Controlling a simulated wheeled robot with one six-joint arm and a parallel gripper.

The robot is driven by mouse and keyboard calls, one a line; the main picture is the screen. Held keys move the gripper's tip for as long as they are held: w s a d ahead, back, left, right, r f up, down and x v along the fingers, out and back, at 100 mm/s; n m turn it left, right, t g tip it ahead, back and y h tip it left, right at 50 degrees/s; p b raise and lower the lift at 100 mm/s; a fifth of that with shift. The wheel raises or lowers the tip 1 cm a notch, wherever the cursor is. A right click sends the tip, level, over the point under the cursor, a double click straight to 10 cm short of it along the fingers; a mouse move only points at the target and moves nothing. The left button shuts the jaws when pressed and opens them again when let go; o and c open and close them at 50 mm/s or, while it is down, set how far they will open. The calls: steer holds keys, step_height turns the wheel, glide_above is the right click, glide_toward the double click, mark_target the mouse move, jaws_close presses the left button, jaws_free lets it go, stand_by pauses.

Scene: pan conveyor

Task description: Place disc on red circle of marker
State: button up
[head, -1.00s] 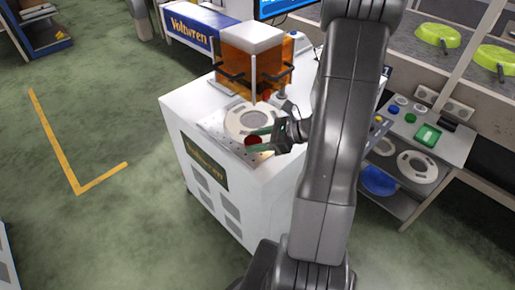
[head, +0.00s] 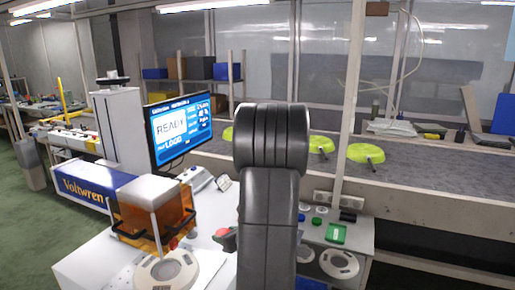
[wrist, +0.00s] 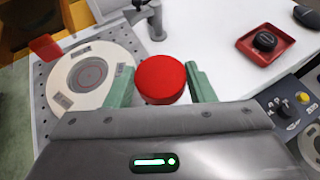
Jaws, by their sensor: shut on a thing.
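My gripper (wrist: 162,88) is shut on a round red disc (wrist: 162,76), held between its two green fingertips in the wrist view. A round white plate (wrist: 113,58) with a grey ringed centre lies to the left of the disc on a perforated metal sheet (wrist: 43,112). The plate also shows in the head view (head: 149,274), in front of the orange-windowed machine (head: 135,210). In the head view my arm hides my gripper and the disc.
A red tray with a black knob (wrist: 280,30) sits on the white worktop (wrist: 215,28). A control panel (wrist: 288,100) is at the right. A monitor (head: 183,128) stands behind the machine. Lime green pans (head: 366,153) lie on the conveyor (head: 420,170).

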steer(key=w+d+m+t+h, duration=0.2)
steer(key=w+d+m+h, duration=0.1)
steer(key=d, duration=0.7)
steer(key=shift+w+m+t+h+p, duration=0.25)
steer(key=shift+m+t+h+p, duration=0.1)
steer(key=shift+m+h, duration=0.6)
steer(key=n+g+y+b, duration=0.5)
steer(key=n+y+b, duration=0.2)
steer(key=n+b, duration=0.1)
glide_above(214, 268)
step_height(214, 268, down, 8)
steer(key=shift+f, duration=2.05)
